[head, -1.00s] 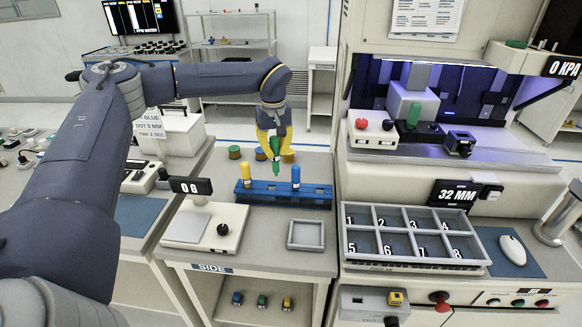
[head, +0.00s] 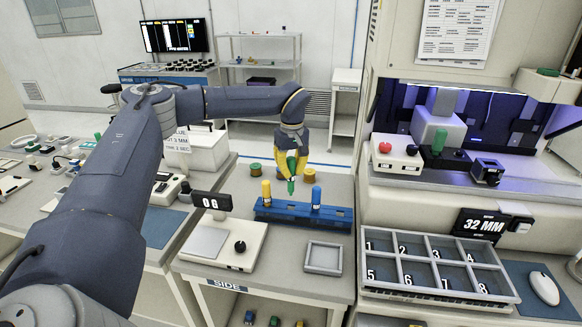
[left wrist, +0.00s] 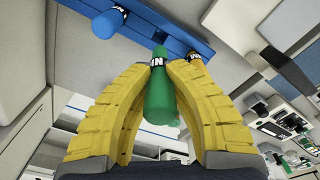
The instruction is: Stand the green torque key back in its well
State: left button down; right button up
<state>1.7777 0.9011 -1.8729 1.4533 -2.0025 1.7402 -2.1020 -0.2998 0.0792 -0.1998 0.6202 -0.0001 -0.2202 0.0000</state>
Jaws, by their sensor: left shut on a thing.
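The green torque key (head: 291,172) is held upright in my left gripper (head: 291,179), whose yellow fingers are shut on it. The key also shows in the left wrist view (left wrist: 159,100) between the fingers (left wrist: 160,75). It is over the blue rack (head: 280,213), between the yellow key (head: 266,191) at the left and the blue key (head: 316,196) at the right, which both stand in the rack. I cannot tell whether the green key's tip is in its well or just above it. My right gripper is not in view.
A grey tray (head: 323,257) and a white device with a black knob (head: 222,246) stand in front of the rack. A numbered compartment tray (head: 432,297) is at the right.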

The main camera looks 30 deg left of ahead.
aim_at(291, 192)
pick_arm(q)
jog(key=shift+f, duration=2.3)
jog(key=shift+f, duration=2.65)
jog(key=c, duration=1.4)
grip_release()
jog(key=shift+o, duration=0.2)
notch_tip(291, 192, up, 12)
jog(key=shift+d, duration=0.1)
